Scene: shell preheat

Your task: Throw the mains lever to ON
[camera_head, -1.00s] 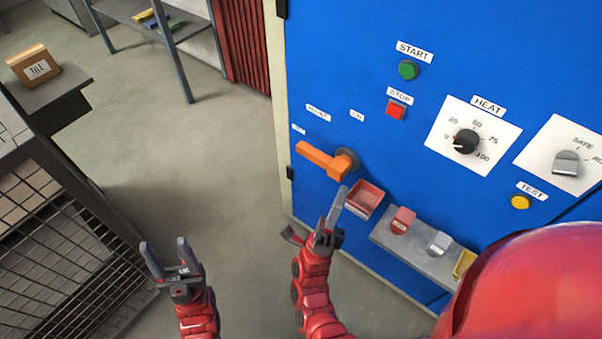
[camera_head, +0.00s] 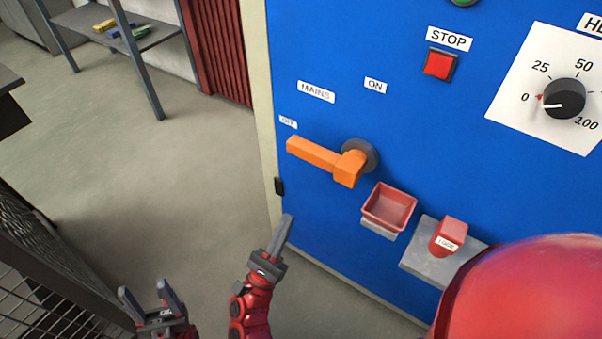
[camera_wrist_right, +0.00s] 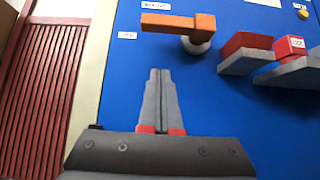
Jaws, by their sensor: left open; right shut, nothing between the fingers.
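The orange mains lever (camera_head: 325,160) is on the blue panel, on a dark round hub. Its arm points left toward the OFF label (camera_head: 288,122). The ON label (camera_head: 375,86) is above the hub. In the right wrist view the lever (camera_wrist_right: 178,23) shows beyond my fingertips, pointing left. My right gripper (camera_head: 286,220) is shut and empty, below the lever and apart from it. It also shows in the right wrist view (camera_wrist_right: 160,72). My left gripper (camera_head: 146,288) is open and empty at the lower left, away from the panel.
A red tray (camera_head: 389,207) juts from the panel right of the lever. A grey ledge with a red LOCK piece (camera_head: 449,234) is further right. The STOP button (camera_head: 439,65) and heat dial (camera_head: 564,98) are above. A dark mesh structure (camera_head: 50,262) stands at left; open floor lies between.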

